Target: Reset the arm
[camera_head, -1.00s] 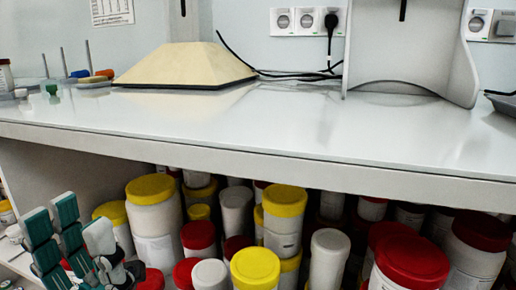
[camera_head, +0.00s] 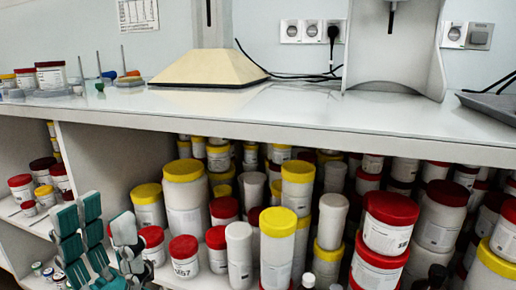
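My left gripper (camera_head: 95,222) shows at the lower left of the head view, with teal and grey fingers pointing up. Its fingers stand apart with a gap between them, and nothing is seen held. It is in front of the shelf below the counter, left of the jars. My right gripper is not in the picture.
A white counter (camera_head: 300,112) spans the view, with a cream-coloured base (camera_head: 208,68) and a grey stand (camera_head: 395,45) on it. Below, the shelf is crowded with white jars, including a yellow-lidded jar (camera_head: 278,248) and a red-lidded jar (camera_head: 384,222). Small jars (camera_head: 50,76) stand at the counter's left end.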

